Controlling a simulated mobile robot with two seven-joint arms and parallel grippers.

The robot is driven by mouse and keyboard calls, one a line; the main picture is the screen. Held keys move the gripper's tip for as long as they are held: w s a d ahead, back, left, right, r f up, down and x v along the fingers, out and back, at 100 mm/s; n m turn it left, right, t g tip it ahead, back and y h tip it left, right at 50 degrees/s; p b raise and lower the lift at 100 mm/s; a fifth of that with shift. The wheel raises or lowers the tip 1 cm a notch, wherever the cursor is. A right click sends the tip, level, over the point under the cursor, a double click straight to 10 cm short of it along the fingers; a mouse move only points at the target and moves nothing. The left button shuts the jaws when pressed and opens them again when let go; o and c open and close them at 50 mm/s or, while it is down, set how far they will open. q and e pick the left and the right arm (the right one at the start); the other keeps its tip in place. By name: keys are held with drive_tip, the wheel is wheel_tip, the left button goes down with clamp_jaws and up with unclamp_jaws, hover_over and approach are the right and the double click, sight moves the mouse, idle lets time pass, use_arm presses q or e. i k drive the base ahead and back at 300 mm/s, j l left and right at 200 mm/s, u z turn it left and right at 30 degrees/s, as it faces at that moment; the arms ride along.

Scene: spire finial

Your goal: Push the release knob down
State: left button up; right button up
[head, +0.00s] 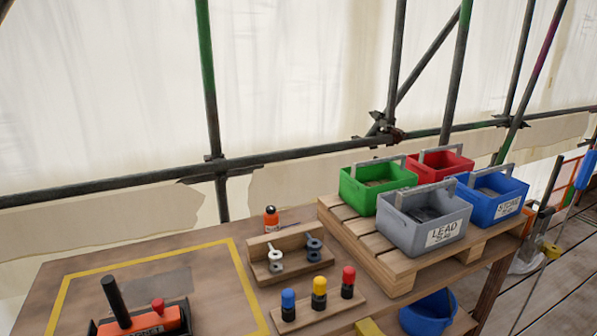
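An orange magnet tool (145,322) with a tall black handle (116,300) stands at the bottom left of the head view, inside a yellow outline on the table. A small red knob (158,304) sticks up from its top, right of the handle; it appears to be the release knob. The lower part of the tool is cut off by the picture edge, and its label is only partly readable. Neither of my grippers is in view.
A wooden rack (285,255) holds two metal pieces; in front, a wooden strip (318,313) carries blue, yellow and red-topped pegs. A pallet (392,262) bears green, red, grey and blue bins. A blue bucket (428,314) sits below it. Scaffold poles (130,183) run behind the table.

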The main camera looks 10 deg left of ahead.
sight(158, 305)
drive_tip(key=u, duration=1.35)
